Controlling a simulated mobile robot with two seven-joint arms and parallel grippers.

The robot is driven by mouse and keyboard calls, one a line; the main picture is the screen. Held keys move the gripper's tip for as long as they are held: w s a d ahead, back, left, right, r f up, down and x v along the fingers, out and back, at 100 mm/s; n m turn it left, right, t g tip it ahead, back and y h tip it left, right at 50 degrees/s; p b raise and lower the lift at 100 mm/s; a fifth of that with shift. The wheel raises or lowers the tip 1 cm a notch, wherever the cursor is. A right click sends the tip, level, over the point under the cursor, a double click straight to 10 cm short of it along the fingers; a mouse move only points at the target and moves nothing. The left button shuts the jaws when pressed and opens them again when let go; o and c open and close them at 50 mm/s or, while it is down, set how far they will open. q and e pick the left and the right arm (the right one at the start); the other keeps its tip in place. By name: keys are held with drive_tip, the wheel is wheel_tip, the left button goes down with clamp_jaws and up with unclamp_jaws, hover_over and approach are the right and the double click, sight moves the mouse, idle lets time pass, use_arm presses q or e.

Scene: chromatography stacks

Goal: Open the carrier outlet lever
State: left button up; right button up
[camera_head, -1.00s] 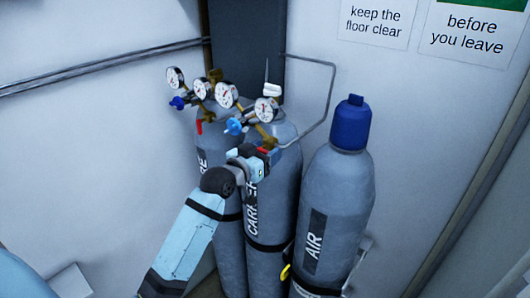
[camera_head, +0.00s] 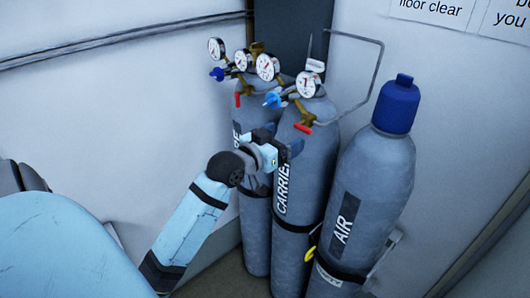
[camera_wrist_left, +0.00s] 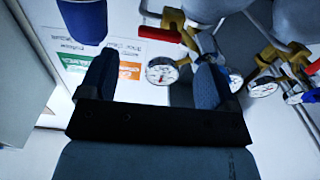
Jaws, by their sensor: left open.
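The carrier cylinder (camera_head: 297,192) is grey and labelled CARRIER. It stands in the middle of the stack in the head view. Its red outlet lever (camera_head: 304,128) sits on the brass fitting at its top; it also shows as a red bar in the left wrist view (camera_wrist_left: 158,34). My left gripper (camera_head: 283,142) is open and empty, just below and left of the lever, in front of the cylinder's shoulder. In the left wrist view the lever lies beyond the gap between the dark fingers (camera_wrist_left: 153,78), apart from them. My right gripper is not in view.
A neighbouring cylinder (camera_head: 252,200) with its own red lever (camera_head: 238,99) stands left. The blue-capped AIR cylinder (camera_head: 370,205) stands right. Gauges (camera_head: 267,67) and blue knobs crowd above the gripper. A bent grey pipe (camera_head: 375,85) runs behind. Open space lies left of the stack.

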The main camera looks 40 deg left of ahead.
use_arm(q)
drive_tip(key=s+b, duration=0.1)
drive_tip(key=s, duration=0.5)
drive_tip(key=shift+s+a, duration=0.25)
drive_tip(key=shift+s, duration=0.1)
drive_tip(key=d+f+g, duration=0.2)
drive_tip(key=d+f, duration=0.1)
drive_tip(key=f, duration=0.6)
drive_tip(key=d+f+g, duration=0.1)
drive_tip(key=d+f, duration=0.1)
drive_tip(key=f, duration=0.7)
drive_tip(key=s+d+f+g, duration=0.1)
drive_tip(key=s+d+f, duration=0.3)
drive_tip(key=f, duration=0.2)
drive_tip(key=s+d+f+m+g+h, duration=0.1)
drive_tip(key=s+d+f, duration=0.3)
drive_tip(key=f, duration=0.3)
drive_tip(key=s+d+f+m+g+h, duration=0.1)
drive_tip(key=s+d+f+g, duration=0.1)
drive_tip(key=s+d+f, duration=0.2)
wheel_tip(320, 180, down, 3)
drive_tip(key=shift+s+d+f, duration=0.1)
drive_tip(key=shift+s+d, duration=0.3)
drive_tip(key=shift+s, duration=0.25)
